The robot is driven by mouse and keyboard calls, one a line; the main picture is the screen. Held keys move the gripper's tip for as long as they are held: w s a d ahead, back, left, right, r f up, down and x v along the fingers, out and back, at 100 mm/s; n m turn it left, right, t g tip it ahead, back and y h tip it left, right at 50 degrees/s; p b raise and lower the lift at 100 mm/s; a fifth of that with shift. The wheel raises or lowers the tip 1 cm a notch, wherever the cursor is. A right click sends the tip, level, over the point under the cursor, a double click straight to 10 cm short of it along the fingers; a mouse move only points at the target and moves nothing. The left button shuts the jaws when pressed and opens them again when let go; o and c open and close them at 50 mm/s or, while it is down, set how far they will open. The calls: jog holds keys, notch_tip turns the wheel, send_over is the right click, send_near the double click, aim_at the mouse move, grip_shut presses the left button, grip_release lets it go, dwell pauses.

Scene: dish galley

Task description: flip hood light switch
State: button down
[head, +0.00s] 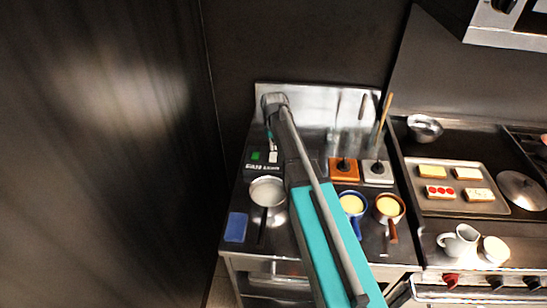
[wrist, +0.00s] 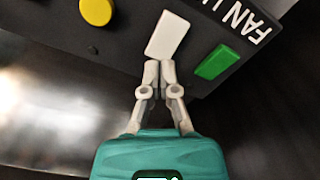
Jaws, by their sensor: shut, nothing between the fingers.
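A dark switch panel (head: 262,168) stands on the left counter against the steel backsplash. It carries a white rocker switch (wrist: 167,35), a green rocker (wrist: 216,62) and a round yellow knob (wrist: 96,11) in the wrist view. White lettering beside the green rocker begins "FAN L" and is cut off by the frame edge. My gripper (wrist: 160,66) is shut and empty, its fingertips together at the lower edge of the white switch. I cannot tell whether they touch it. In the head view, the white switch (head: 273,157) lies just below my wrist, and the fingertips are hard to make out.
A pan (head: 267,191) and a blue pad (head: 235,227) lie in front of the panel. A blue-handled pot (head: 352,204) and a brown-handled pot (head: 389,207) stand right of my arm. A food tray (head: 420,208) is farther right. A dark wall (head: 110,150) borders the left.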

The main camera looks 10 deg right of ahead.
aim_at(273, 154)
jog(key=shift+f+b, duration=1.15)
jog(key=shift+f, duration=0.1)
dwell(1.0)
jog(key=shift+r+p, duration=3.55)
jog(key=s+f+m+b, duration=0.2)
jog(key=s, duration=2.1)
jog(key=shift+a+f+b, duration=0.35)
jog(key=shift+a+b, duration=0.05)
